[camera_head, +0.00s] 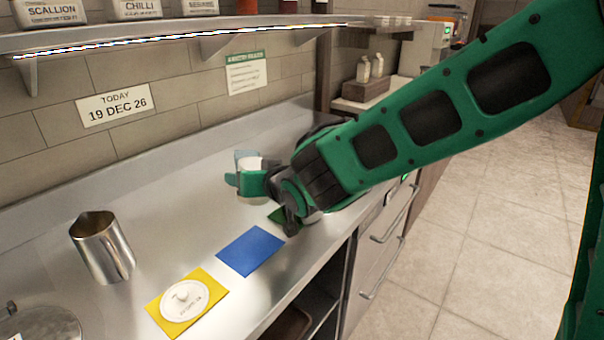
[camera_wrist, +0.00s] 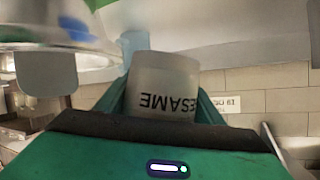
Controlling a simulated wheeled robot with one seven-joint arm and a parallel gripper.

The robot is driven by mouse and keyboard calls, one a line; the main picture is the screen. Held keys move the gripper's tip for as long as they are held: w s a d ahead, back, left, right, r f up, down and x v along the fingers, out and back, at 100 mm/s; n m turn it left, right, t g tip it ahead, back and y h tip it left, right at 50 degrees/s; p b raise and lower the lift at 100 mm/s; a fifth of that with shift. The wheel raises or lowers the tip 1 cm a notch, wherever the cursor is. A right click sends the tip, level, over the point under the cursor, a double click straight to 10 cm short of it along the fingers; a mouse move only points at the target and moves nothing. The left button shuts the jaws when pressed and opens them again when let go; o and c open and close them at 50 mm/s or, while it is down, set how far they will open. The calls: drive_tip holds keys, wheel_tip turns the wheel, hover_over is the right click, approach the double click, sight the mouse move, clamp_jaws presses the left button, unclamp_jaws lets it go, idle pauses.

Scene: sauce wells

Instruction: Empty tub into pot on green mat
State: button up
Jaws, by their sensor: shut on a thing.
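My gripper (camera_head: 246,180) is shut on a whitish tub (camera_head: 252,163), held above the counter at the back right. In the wrist view the tub (camera_wrist: 163,85) carries the word SESAME, upside down, as is the room there, so it looks roughly upright. Its contents do not show. The green mat (camera_head: 277,216) is mostly hidden behind my gripper and arm. A shiny metal vessel (camera_wrist: 35,47), probably the pot, is partly in the wrist view beside the tub, with a blue patch on it. In the head view the pot is mostly hidden behind my wrist.
A blue mat (camera_head: 250,251) is bare. A yellow mat (camera_head: 215,288) bears a white lid (camera_head: 186,298). A metal jug (camera_head: 103,250) stands at the left, with a metal lid (camera_head: 45,325) near it. A pale blue thing (camera_head: 241,155) is behind the tub. A shelf (camera_head: 150,37) overhangs the counter.

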sight(256, 164)
drive_tip(key=shift+w+d+r+m+y, duration=0.15)
drive_tip(key=shift+d+r+m+y, duration=0.1)
drive_tip(key=shift+d+m+y, duration=0.05)
drive_tip(key=shift+w+d+r+m+y+p, duration=0.15)
drive_tip(key=shift+w+d+r+m+p, duration=0.15)
drive_tip(key=shift+r, duration=0.3)
drive_tip(key=shift+w+d+r+m+y+p, duration=0.15)
drive_tip(key=shift+d+r+m+p, duration=0.1)
drive_tip(key=shift+r+m, duration=0.25)
drive_tip(key=shift+w+d+r+m+g+y+p, duration=0.15)
drive_tip(key=shift+d+r+m+g+y+p, duration=0.25)
drive_tip(key=shift+p, duration=0.15)
drive_tip(key=shift+w+d+r+m+y+p, duration=0.2)
drive_tip(key=shift+r+m+y+p, duration=0.2)
drive_tip(key=shift+m+p, duration=0.2)
drive_tip(key=shift+s+r+m+y+p, duration=0.1)
drive_tip(key=shift+r+m+y+p, duration=0.25)
drive_tip(key=shift+m+p, duration=0.15)
drive_tip(key=shift+r+p, duration=0.1)
drive_tip(key=shift+p, duration=0.2)
drive_tip(key=shift+f+m+g+y+p, duration=0.3)
drive_tip(key=shift+f+m+y+p, duration=0.15)
drive_tip(key=shift+m+p, duration=0.55)
drive_tip(key=shift+d+r+m+y, duration=0.15)
drive_tip(key=shift+r+m+y, duration=0.15)
drive_tip(key=shift+r+m, duration=0.15)
